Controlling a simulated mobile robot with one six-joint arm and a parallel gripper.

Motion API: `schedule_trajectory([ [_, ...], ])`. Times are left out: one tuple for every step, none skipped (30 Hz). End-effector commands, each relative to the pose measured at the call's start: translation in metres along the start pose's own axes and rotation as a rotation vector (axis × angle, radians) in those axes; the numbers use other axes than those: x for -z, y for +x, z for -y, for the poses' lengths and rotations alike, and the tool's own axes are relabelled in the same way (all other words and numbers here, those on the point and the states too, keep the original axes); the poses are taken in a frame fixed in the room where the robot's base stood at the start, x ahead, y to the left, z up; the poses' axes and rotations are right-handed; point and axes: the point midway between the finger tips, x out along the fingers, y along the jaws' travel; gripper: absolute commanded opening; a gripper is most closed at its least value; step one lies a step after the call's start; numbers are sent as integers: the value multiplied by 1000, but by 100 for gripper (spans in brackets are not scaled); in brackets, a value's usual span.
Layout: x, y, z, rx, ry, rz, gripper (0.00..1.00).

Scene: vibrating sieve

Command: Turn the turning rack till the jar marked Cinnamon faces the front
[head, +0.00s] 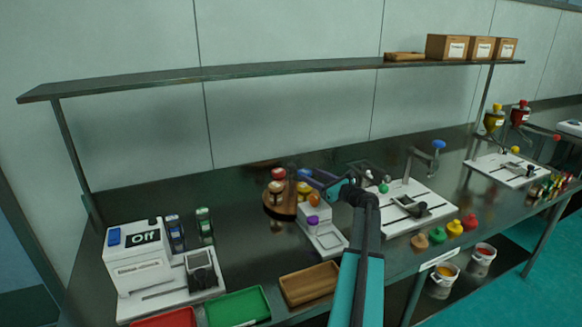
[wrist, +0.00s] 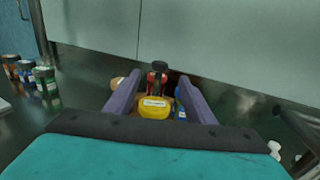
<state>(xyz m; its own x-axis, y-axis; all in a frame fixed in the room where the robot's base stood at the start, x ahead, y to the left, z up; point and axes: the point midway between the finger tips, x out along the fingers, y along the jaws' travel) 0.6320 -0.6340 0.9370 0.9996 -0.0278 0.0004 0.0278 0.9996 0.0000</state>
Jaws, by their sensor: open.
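The turning rack (head: 271,209) is a round wooden stand on the dark bench, left of centre in the head view. Jars with coloured tops stand on it, among them a red-topped jar (head: 278,174) and a yellow jar (head: 304,188). My gripper (head: 308,181) is at the rack's right side, with its fingers reaching over it. In the wrist view my gripper (wrist: 157,88) is open. The yellow jar (wrist: 155,107), with a pale label, shows between the fingers; contact is unclear. The red jar (wrist: 157,80) is behind it, and blue (wrist: 180,112) shows by the right finger. No label is readable.
A white device (head: 327,240) with a purple knob stands close to the rack's right. A wooden tray (head: 309,284) and a green tray (head: 237,307) lie in front. A white machine marked Off (head: 140,270) is at left. A shelf (head: 270,72) runs above the bench.

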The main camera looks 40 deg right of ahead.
Motion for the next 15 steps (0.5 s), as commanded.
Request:
schedule_trajectory([
  [0,6,1,-1,0,0,49],
  [-1,9,1,-1,0,0,49],
  [-1,13,1,-1,0,0,49],
  [-1,17,1,-2,0,0,49],
  [-1,21,1,-1,0,0,49],
  [-1,27,2,-1,0,0,49],
  [-1,31,2,-1,0,0,49],
  [-1,35,2,-1,0,0,49],
  [-1,41,2,-1,1,0,49],
  [-1,45,2,-1,1,0,49],
  [-1,50,2,-1,1,0,49],
  [-1,56,2,0,1,0,49],
  [-1,60,2,0,1,0,49],
  [-1,64,2,0,1,0,49],
  [-1,70,2,-1,1,0,49],
])
